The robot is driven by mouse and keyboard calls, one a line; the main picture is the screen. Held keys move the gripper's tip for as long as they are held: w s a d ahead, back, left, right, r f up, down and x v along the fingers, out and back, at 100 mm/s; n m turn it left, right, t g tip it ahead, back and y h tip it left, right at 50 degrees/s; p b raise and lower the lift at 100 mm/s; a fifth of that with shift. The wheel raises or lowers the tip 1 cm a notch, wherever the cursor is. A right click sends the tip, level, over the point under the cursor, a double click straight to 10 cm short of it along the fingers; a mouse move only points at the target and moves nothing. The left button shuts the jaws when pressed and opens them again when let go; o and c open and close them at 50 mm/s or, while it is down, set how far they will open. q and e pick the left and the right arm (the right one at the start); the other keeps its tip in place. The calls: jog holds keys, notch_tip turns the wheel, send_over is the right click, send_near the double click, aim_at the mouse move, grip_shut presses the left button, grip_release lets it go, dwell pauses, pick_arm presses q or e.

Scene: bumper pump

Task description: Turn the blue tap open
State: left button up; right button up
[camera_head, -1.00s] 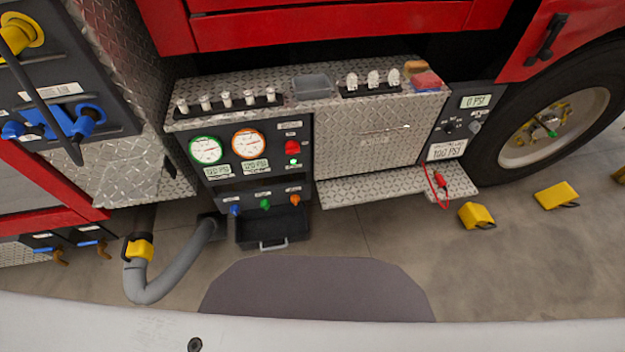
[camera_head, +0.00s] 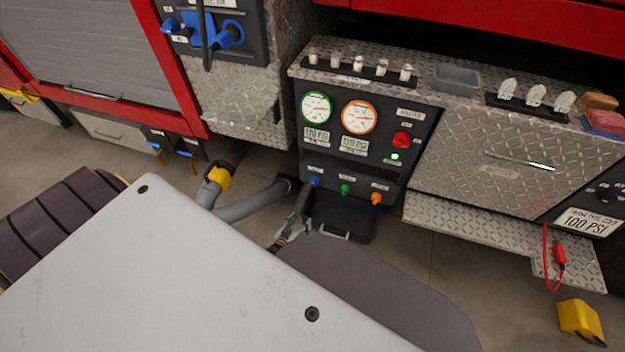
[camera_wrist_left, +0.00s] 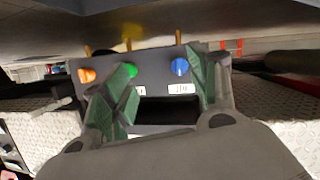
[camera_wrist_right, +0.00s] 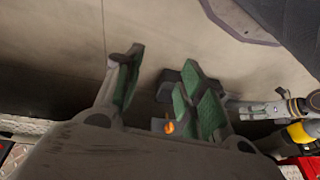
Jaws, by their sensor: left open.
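The small blue tap (camera_head: 314,181) sits on the lower strip of the pump panel, left of the green tap (camera_head: 345,188) and orange tap (camera_head: 376,197). My left gripper (camera_head: 302,207) is just below and left of the blue tap. In the left wrist view its fingers (camera_wrist_left: 162,68) are apart. There the blue tap (camera_wrist_left: 180,66) shows between them, nearer the right finger, and the green tap (camera_wrist_left: 131,69) is beside the left finger. I cannot tell any contact. My right gripper (camera_wrist_right: 165,90) is open and shows only in its own wrist view.
An open black drawer (camera_head: 345,215) sits under the taps. A grey hose (camera_head: 250,203) with a yellow coupling lies left of it. Gauges and a red button (camera_head: 402,139) are above. A metal step (camera_head: 470,233) juts out at right.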

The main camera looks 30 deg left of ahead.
aim_at(312, 184)
pick_arm(q)
jog(key=w+a+n+t+y+b, duration=0.2)
jog(key=w+a+t+b, duration=0.1)
jog(key=w+b, duration=0.3)
jog(key=shift+a+r+b, duration=0.25)
jog(key=shift+a+b, duration=0.1)
jog(key=shift+b, duration=0.6)
pick_arm(e)
jog(key=shift+t, duration=0.3)
jog(key=shift+s+a+r, duration=0.1)
jog(key=shift+a+r, duration=0.1)
jog(key=shift+r, duration=1.15)
jog(key=shift+a+r, duration=0.2)
jog(key=shift+r, duration=1.15)
pick_arm(q)
jog(key=shift+w, duration=0.1)
pick_arm(e)
jog(key=shift+f, duration=0.1)
